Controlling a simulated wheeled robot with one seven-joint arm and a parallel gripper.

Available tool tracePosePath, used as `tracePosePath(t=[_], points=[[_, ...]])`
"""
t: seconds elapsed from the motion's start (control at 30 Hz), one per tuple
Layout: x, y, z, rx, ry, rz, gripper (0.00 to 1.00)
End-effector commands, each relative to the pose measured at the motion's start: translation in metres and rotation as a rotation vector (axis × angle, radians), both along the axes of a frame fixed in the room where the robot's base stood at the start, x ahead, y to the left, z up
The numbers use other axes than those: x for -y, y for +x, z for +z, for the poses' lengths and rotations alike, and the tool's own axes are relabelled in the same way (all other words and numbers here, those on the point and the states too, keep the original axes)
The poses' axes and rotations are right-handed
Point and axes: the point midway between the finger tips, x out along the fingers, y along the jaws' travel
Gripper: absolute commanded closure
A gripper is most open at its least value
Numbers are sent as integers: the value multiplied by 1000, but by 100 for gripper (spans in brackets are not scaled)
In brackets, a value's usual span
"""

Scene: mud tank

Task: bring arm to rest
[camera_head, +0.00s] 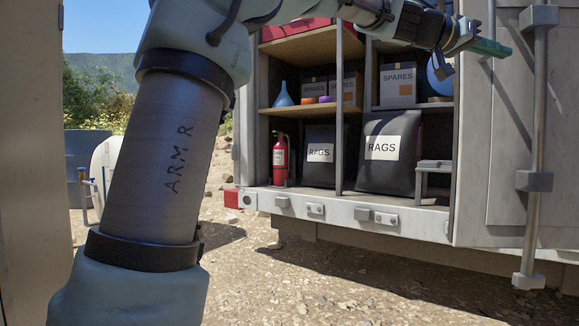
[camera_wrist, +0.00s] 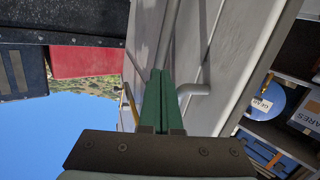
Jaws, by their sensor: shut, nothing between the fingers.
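My arm (camera_head: 165,150), marked "ARM R", rises large on the left of the head view, and its upper part reaches right across the top. My gripper (camera_head: 508,51) has green fingers and is at the upper right, in front of the open truck body's right door. In the wrist view the two green fingers of my gripper (camera_wrist: 159,72) lie side by side, shut with nothing between them. They point along the grey door panel (camera_wrist: 222,50) and its bar. Whether the fingertips touch the door cannot be told.
The truck's shelves hold "SPARES" boxes (camera_head: 398,84), a blue funnel (camera_head: 283,95), black "RAGS" bags (camera_head: 383,165) and a red extinguisher (camera_head: 281,158). The open door (camera_head: 515,150) with a vertical bar (camera_head: 536,140) stands at right. Gravel ground (camera_head: 300,285) in front is clear.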

Motion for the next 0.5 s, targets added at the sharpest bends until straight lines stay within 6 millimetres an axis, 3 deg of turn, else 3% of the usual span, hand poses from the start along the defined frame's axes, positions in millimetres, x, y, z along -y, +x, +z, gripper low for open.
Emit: tracePosePath(t=[0.17,0.27,0.4,0.5], points=[[-28,44,-52,-72,155,118,100],[-61,73,-93,-132,269,215,100],[-129,109,-158,-240,441,378,100],[-187,123,-200,-322,554,494,100]])
